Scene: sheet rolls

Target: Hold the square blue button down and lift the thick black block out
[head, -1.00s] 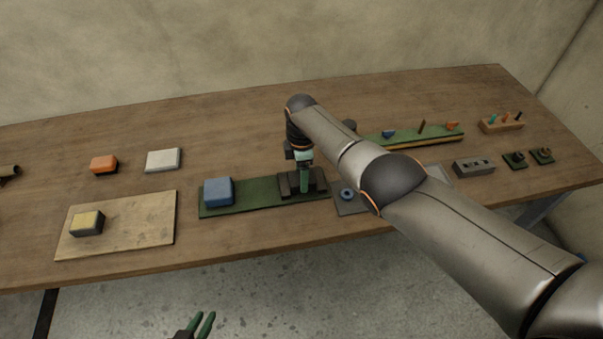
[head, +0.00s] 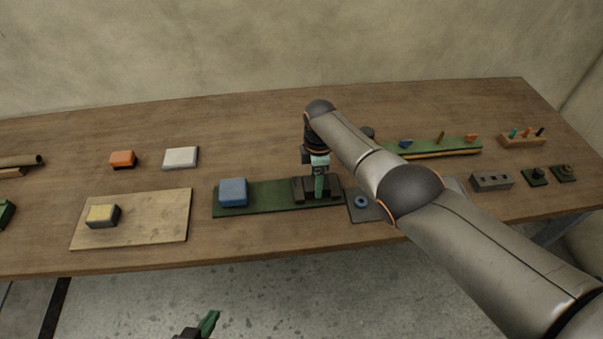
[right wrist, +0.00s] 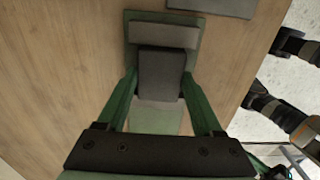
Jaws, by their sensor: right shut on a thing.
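The square blue button (head: 232,191) stands on the left end of a dark green board (head: 270,194), with no gripper touching it. The thick black block (right wrist: 160,72) shows in the right wrist view between my right gripper's (right wrist: 160,98) two green fingers, which are shut on it. A dark holder (head: 300,188) stands around the block at the board's right end. In the head view my right gripper (head: 319,184) points down there and hides much of the block. My left gripper (head: 208,324) is at the bottom edge, low in front of the table; its finger gap is unclear.
A pale wooden board (head: 150,215) with a yellow-topped block (head: 103,216) lies left. An orange block (head: 122,158) and a white block (head: 181,157) lie behind. My right arm crosses the right side.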

